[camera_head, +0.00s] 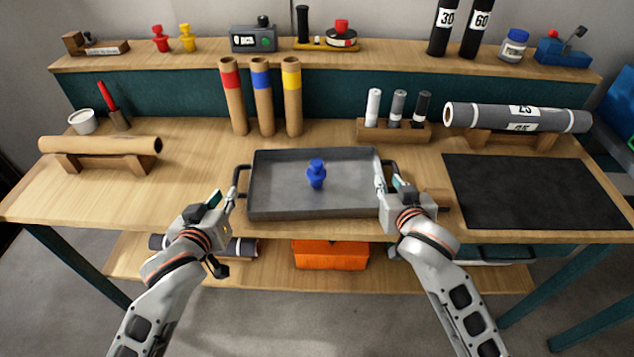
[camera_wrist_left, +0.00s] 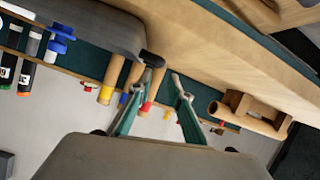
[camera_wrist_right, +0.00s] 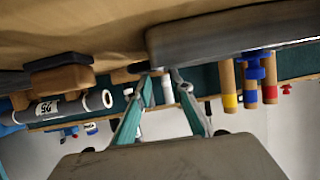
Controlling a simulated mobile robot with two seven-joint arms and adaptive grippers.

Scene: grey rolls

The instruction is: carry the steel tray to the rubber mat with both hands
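The grey steel tray (camera_head: 268,203) lies level near the bench's front edge, with a small blue figure (camera_head: 316,173) standing in it. The black rubber mat (camera_head: 535,190) lies bare on the bench to the right. My left gripper (camera_head: 233,196) is at the tray's left handle; my right gripper (camera_head: 383,184) is at its right handle. Both wrist views show a gap between the fingertips, in the left wrist view (camera_wrist_left: 163,75) and the right wrist view (camera_wrist_right: 163,76). Each dark handle end shows beside one fingertip; a firm hold is not visible.
A wooden block (camera_head: 437,200) sits between tray and mat, partly hidden by my right gripper. Behind stand several cardboard tubes (camera_head: 263,100), a marker rack (camera_head: 394,131) and a grey roll (camera_head: 515,118) on a cradle. A brown roll (camera_head: 100,145) lies at left.

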